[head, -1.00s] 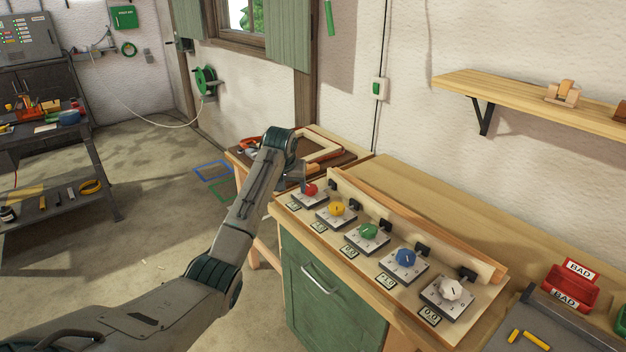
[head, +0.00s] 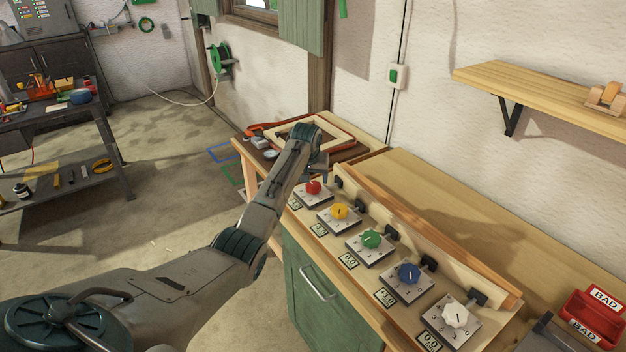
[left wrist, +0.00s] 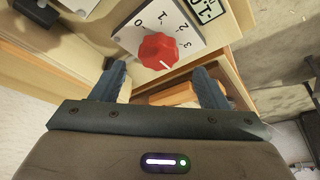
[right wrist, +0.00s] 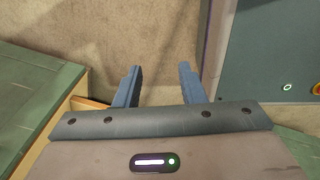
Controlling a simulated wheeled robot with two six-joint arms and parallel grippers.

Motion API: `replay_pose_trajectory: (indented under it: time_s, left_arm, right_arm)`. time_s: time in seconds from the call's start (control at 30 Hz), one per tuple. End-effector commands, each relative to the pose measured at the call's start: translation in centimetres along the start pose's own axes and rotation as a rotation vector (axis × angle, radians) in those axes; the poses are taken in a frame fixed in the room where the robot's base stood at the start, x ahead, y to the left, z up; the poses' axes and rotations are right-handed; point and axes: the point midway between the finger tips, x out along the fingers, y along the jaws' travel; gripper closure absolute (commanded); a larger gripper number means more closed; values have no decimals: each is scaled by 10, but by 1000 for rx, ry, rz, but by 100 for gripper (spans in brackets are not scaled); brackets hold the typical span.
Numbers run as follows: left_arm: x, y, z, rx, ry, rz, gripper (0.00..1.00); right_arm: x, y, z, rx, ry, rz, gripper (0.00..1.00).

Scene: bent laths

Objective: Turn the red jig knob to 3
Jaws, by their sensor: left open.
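The red jig knob (head: 313,187) sits on a light dial plate at the far left end of the knob row. In the left wrist view, the red knob (left wrist: 158,50) is just ahead of the open fingers, roughly in line with the gap between them. Digits 0 to 3 run around its plate. A white mark shows on the knob's lower right side; I cannot tell its exact reading. My left gripper (head: 319,172) is close above the red knob, and touching cannot be told. My right gripper (right wrist: 158,84) is open and empty, outside the head view.
Yellow (head: 340,211), green (head: 371,239), blue (head: 408,273) and white (head: 455,315) knobs continue along the jig, with small readouts in front. A wooden rail (head: 430,235) runs behind them. The bench top (head: 440,200) behind is clear. A red bin (head: 597,318) stands at right.

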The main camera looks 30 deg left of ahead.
Motion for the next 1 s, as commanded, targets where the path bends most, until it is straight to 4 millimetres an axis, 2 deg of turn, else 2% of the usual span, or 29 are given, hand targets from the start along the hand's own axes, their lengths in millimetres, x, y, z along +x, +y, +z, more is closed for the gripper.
replay_pose_trajectory:
  time_s: [0.1, 0.3, 0.47, 0.7, 0.77, 0.93, 1.0]
  left_arm:
    - [18, 1, 0, 1, -2, 0, 32]
    - [37, 1, 0, 1, 0, 1, 32]
    - [42, 1, 0, 1, 1, 1, 32]
    - [42, 1, 0, 1, 2, 1, 32]
    - [42, 1, 0, 1, 2, 1, 42]
    - [42, 1, 0, 1, 2, 1, 75]
    - [42, 1, 0, 1, 2, 1, 76]
  right_arm:
    - [-6, -1, -4, 1, 4, -1, 64]
    - [-6, -3, -22, 3, 28, -3, 64]
    - [-7, -4, -25, 4, 31, -5, 64]
    - [-7, -4, -16, 3, 20, -5, 64]
    - [-7, -4, -14, 3, 18, -5, 64]
    - [-7, -3, -14, 3, 18, -4, 64]
    - [-7, -3, -14, 2, 18, -4, 64]
